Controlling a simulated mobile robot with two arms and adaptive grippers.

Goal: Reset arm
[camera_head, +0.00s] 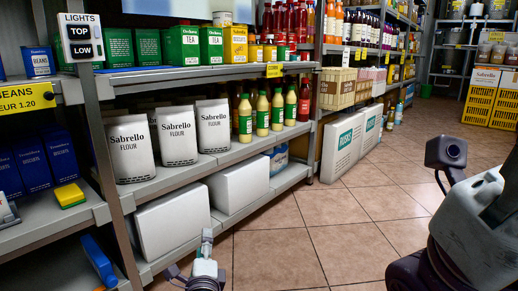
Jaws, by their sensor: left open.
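My left gripper (200,268) shows at the bottom edge, left of centre, over the tiled floor beside the lowest shelf. It is open, and I see nothing between its fingers. Its lower part is cut off by the frame edge. A grey and black part of my right arm (470,215) fills the lower right. I do not see the right gripper's fingers.
A shelf unit (200,165) on the left holds flour bags (177,135), bottles (263,113) and tea tins (211,45). White boxes (172,222) sit low near my left gripper. The tiled floor (320,210) is clear. Yellow crates (478,106) stand at the back right.

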